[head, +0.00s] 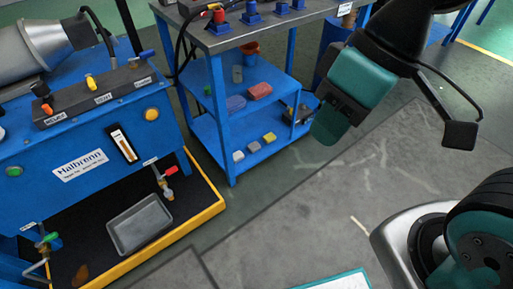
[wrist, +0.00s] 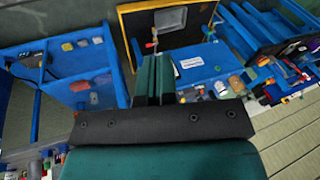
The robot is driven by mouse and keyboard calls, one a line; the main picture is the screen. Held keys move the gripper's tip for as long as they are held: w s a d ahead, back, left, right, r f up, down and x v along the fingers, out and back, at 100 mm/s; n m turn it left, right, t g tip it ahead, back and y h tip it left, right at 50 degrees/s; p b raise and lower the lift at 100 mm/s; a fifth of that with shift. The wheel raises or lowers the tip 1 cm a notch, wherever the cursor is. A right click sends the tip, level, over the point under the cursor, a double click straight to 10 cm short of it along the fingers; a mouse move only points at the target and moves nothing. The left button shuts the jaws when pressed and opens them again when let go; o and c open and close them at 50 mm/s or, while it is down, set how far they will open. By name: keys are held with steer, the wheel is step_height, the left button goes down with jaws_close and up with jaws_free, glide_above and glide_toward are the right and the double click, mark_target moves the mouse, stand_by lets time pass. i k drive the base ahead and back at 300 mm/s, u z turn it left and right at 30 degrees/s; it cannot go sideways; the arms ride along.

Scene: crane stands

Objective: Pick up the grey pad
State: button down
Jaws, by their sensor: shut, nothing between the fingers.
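Small pads lie in a row on the bottom shelf of a blue cart in the head view. The grey pad (head: 254,146) is in the middle, between a whitish pad (head: 238,156) and a yellow pad (head: 269,136). In the wrist view the grey pad (wrist: 82,43) looks small and far off at upper left. My gripper (head: 327,128) is in the air to the right of the cart, apart from the pads. In the wrist view its teal fingers (wrist: 153,75) are together with nothing held.
The cart's middle shelf (head: 222,106) holds a purple pad (head: 235,103) and a red pad (head: 259,91). Its posts and upper shelves stand around the bottom shelf. A blue machine (head: 85,150) with a yellow-edged tray stands at left. The grey floor (head: 300,210) in front is clear.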

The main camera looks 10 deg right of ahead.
mark_target(255, 146)
steer(key=z, duration=0.6)
steer(key=i, duration=0.85)
steer(key=u, duration=0.25)
